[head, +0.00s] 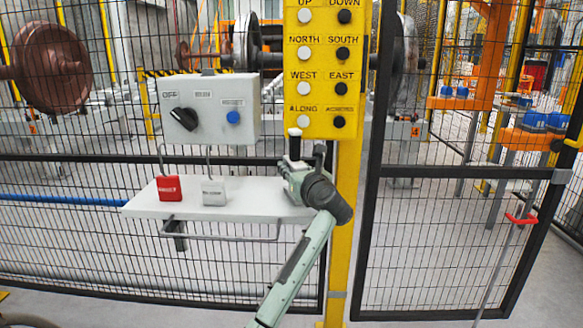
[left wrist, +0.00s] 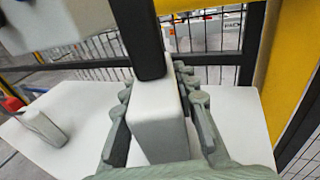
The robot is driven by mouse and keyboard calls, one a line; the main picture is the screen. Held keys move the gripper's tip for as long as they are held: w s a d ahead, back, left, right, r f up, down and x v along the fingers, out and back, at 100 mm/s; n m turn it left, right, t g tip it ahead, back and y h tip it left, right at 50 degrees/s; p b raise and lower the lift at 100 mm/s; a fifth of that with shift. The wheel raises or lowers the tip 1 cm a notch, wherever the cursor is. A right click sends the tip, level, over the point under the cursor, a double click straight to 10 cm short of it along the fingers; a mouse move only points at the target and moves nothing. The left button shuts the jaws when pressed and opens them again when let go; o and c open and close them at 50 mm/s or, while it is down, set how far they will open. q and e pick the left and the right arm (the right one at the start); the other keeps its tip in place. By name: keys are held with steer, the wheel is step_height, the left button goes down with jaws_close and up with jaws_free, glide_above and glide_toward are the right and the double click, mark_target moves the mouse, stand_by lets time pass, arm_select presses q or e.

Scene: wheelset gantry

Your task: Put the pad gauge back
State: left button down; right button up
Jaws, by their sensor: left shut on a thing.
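The pad gauge, which I take to be the pale block with a dark upright bar, shows in the left wrist view (left wrist: 158,120). My left gripper (left wrist: 160,115) has a finger on each side of the block and is shut on it. In the head view the left gripper (head: 296,168) is at the right end of the white shelf (head: 145,207), just in front of the yellow post. A dark stem with a white top (head: 295,132) rises above the gripper there. Whether the block touches the shelf cannot be told. My right gripper is not in view.
A red padlock (head: 169,188) and a grey padlock (head: 214,192) are on the shelf's left and middle. A grey switch box (head: 210,112) is above them. The yellow button panel (head: 323,70) stands close behind the gripper. Black mesh fence (head: 75,225) runs behind the shelf.

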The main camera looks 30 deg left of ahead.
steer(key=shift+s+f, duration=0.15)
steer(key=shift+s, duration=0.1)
arm_select(q)
steer(key=c, duration=1.2)
jaws_free()
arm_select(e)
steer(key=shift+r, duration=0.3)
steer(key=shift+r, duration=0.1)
